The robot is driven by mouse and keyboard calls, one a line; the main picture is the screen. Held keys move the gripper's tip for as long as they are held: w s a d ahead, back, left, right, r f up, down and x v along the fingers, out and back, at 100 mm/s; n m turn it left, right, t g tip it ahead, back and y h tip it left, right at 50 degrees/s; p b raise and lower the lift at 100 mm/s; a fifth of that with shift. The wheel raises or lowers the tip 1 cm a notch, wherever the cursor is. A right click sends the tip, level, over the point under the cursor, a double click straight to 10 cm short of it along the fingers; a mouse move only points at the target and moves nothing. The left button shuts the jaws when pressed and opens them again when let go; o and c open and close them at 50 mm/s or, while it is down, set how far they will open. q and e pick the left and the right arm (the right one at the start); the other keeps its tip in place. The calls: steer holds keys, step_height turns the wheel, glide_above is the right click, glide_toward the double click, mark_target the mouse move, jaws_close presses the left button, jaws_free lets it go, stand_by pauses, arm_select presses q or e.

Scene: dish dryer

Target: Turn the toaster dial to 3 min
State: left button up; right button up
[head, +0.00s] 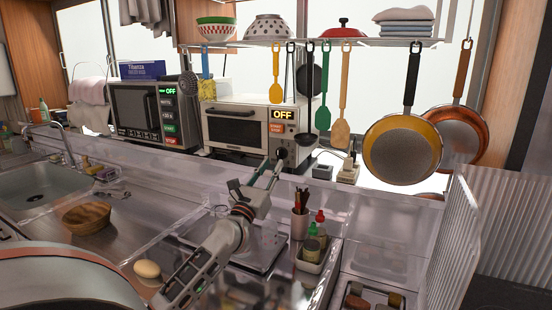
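The white toaster oven (229,128) stands on the back counter, right of the black microwave. Its small display (283,114) reads OFF, with an orange-red button below it. The dark dial (281,153) is low on the right side of its front panel, and its pointer cannot be read. My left gripper (272,166) reaches up from below, with its fingertips close to the dial. Its two fingers show apart with a gap between them. Whether they touch the dial cannot be told. My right gripper is not in view.
A clear ledge (330,200) runs below the toaster. A utensil cup (299,222) and bottles stand right of my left arm.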

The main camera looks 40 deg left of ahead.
mark_target(278, 156)
arm_select(q)
steer(key=shift+x, duration=2.15)
jaws_close()
